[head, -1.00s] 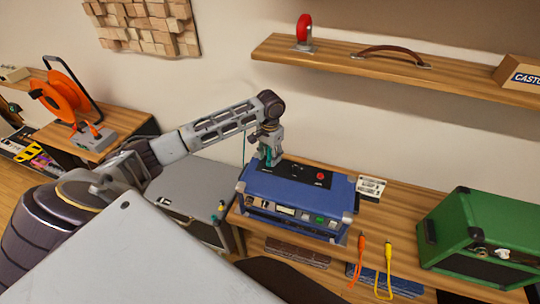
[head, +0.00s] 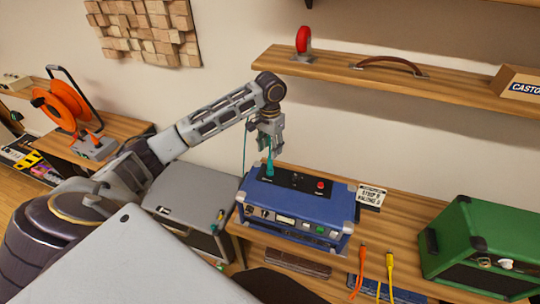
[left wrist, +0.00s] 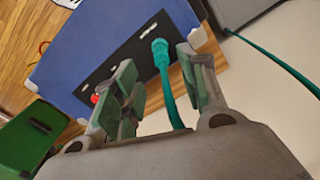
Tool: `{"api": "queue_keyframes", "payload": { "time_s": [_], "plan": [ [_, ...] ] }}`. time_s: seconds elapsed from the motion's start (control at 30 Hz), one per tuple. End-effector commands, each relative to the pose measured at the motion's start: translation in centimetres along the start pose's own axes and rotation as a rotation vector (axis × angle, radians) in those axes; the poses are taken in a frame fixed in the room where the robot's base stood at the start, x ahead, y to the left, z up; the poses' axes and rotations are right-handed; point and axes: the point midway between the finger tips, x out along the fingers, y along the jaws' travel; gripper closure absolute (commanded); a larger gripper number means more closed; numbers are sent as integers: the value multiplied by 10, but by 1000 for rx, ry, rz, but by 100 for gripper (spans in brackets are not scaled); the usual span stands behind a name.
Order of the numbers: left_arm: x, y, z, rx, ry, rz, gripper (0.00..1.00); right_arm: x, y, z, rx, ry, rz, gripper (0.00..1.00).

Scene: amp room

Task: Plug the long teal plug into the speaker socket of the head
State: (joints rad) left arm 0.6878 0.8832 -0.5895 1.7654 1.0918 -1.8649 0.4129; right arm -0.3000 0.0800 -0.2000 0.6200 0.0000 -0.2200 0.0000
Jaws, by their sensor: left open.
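The blue head (head: 300,210) sits on the wooden bench, with a black panel on its top. The teal plug (head: 269,171) stands upright at the left part of that panel, its lower end at the panel surface. It also shows in the left wrist view (left wrist: 160,54), with its teal cable running up between the fingers. My left gripper (head: 269,142) is above the plug, pointing down. In the left wrist view its fingers (left wrist: 157,72) are apart, with gaps to the plug. How deep the plug sits is hidden. My right gripper is not seen.
A green cabinet (head: 485,240) stands to the right. Orange (head: 359,268) and yellow (head: 389,270) cables hang at the bench's front. A grey case (head: 185,190) is at left. A shelf (head: 340,68) runs above.

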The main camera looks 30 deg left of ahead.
Motion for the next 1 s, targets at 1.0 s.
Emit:
{"api": "queue_keyframes", "payload": {
  "time_s": [1.0],
  "plan": [
    [-30,0,0,1,0,0,58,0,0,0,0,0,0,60]
  ]
}}
